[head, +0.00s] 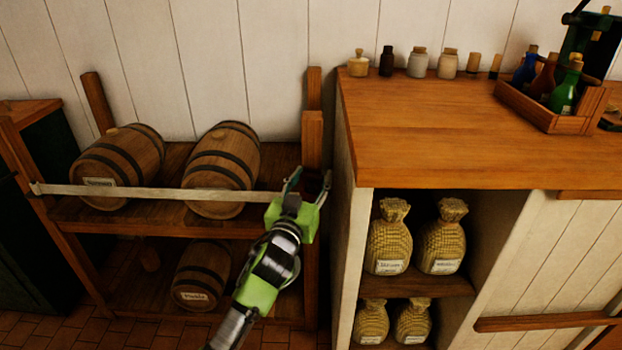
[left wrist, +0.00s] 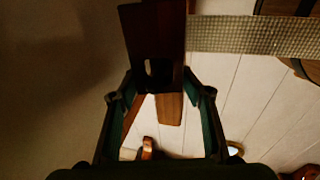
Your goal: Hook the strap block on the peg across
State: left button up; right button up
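A pale strap (head: 120,190) runs straight across the front of the barrel rack, from the left post to my left gripper (head: 309,186) at the right post (head: 312,140). The strap block (head: 314,181) is dark wood and sits between the left gripper's fingers. In the left wrist view the strap block (left wrist: 155,40) stands between the fingertips, which meet its two sides; the woven strap (left wrist: 250,36) leads off to the right. A dark slot shows low on the block. The peg is hidden, so I cannot tell whether the block touches it. My right gripper is out of view.
Barrels (head: 222,165) lie on the rack behind the strap, with another barrel (head: 201,275) below. A counter (head: 450,125) with jars and a bottle crate (head: 545,112) stands close right of the gripper. Sacks (head: 390,240) fill its shelves.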

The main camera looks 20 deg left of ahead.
pick_arm(q)
jog(key=shift+w+a+f, duration=0.1)
jog(key=shift+w+f, duration=0.15)
jog(key=shift+f, duration=0.1)
jog(key=shift+s+r, duration=0.1)
jog(key=shift+s, duration=0.05)
